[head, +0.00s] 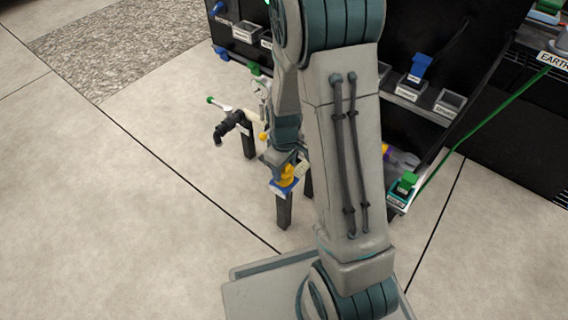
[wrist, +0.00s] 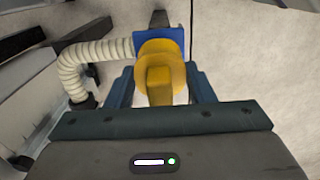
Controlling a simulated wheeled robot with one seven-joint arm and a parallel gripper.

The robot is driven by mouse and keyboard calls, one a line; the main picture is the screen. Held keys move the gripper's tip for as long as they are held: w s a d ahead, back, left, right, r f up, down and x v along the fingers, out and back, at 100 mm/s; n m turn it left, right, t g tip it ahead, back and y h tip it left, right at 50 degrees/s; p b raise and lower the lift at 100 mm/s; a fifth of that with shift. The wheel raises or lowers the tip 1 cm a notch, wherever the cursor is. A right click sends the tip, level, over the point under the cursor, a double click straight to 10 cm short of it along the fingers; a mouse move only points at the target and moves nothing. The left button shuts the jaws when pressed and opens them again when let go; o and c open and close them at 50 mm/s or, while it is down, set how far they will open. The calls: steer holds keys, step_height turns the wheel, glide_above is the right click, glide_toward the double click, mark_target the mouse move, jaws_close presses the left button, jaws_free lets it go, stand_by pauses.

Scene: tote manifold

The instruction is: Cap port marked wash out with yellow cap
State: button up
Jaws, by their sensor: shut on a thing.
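The yellow cap (head: 287,176) is a round disc with a raised grip tab. In the wrist view the yellow cap (wrist: 160,72) sits between the two fingers of my gripper (wrist: 162,88), which is shut on it. My gripper (head: 287,161) points down at a blue fitting (head: 277,190) on top of a dark post. This blue piece (wrist: 146,40) shows right behind the cap in the wrist view. The cap hides the port's mouth, so I cannot tell whether it is seated. A small pale label by the blue fitting is unreadable.
A ribbed white hose (wrist: 90,58) curves beside the blue piece. A black spout (head: 226,129) and a gauge (head: 259,88) stand behind my gripper. A dark panel with labelled holders (head: 408,90) and a green cable (head: 468,133) are at right. Floor at left is clear.

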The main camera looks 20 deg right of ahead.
steer(key=shift+f, duration=0.15)
steer(key=o, duration=1.1)
step_height(320, 180, up, 14)
steer(key=p, duration=0.7)
steer(key=shift+f, duration=0.1)
